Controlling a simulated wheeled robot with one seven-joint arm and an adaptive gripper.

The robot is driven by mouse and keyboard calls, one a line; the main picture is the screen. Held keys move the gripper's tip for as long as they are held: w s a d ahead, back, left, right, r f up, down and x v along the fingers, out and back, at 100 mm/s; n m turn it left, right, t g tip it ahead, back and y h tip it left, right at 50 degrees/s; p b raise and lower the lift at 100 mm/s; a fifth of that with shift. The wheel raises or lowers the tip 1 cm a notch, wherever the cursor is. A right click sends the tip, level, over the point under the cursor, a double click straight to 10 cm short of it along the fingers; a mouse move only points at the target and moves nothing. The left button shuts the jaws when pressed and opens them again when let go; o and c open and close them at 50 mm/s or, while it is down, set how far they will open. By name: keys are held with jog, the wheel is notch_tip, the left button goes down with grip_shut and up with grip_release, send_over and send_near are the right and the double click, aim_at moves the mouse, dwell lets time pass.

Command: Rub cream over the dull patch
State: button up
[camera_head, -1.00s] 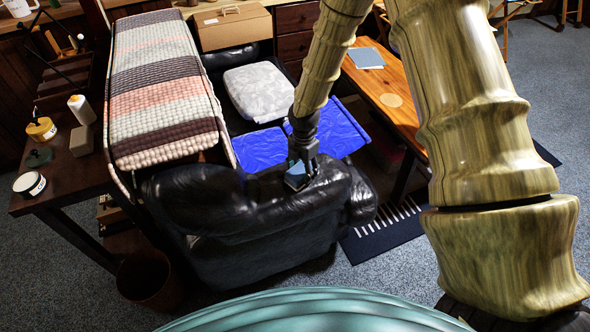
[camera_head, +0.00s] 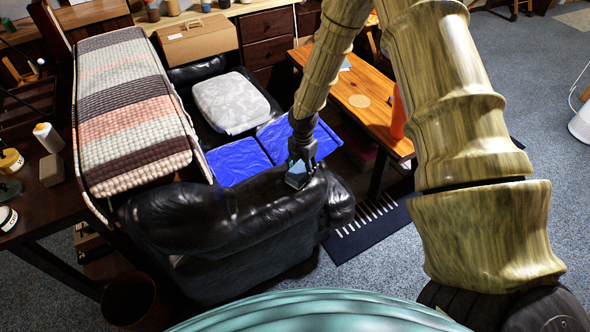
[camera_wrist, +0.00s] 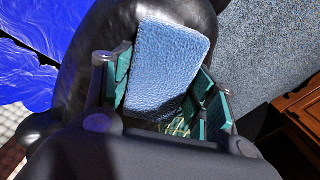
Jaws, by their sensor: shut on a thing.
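My gripper (camera_head: 301,152) is shut on a blue textured pad (camera_head: 295,177), low over the near arm of the black leather armchair (camera_head: 225,215). In the wrist view the pad (camera_wrist: 168,65) sits between green-lined fingers and hides the leather under it. I cannot tell whether it touches the leather. The leather shows glossy highlights; I cannot make out a clear edge of the dull patch, and the pad and gripper hide part of the arm. A white tub with a dark label (camera_head: 7,218), perhaps the cream, stands on the side table at the left edge, partly cut off.
A striped woven blanket (camera_head: 130,110) drapes beside the chair on the left. Blue sheets (camera_head: 238,160) and a grey cushion (camera_head: 232,100) lie on the seat. A wooden bench (camera_head: 365,105) stands right of the chair. A bin (camera_head: 128,300) stands at lower left.

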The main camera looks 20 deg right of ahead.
jog(key=shift+d, duration=0.45)
jog(key=shift+w+d+r+p, duration=0.1)
jog(key=shift+d+r+p, duration=0.1)
jog(key=shift+d+p, duration=0.35)
notch_tip(320, 180, up, 8)
jog(key=p, duration=0.5)
jog(key=shift+f, duration=0.15)
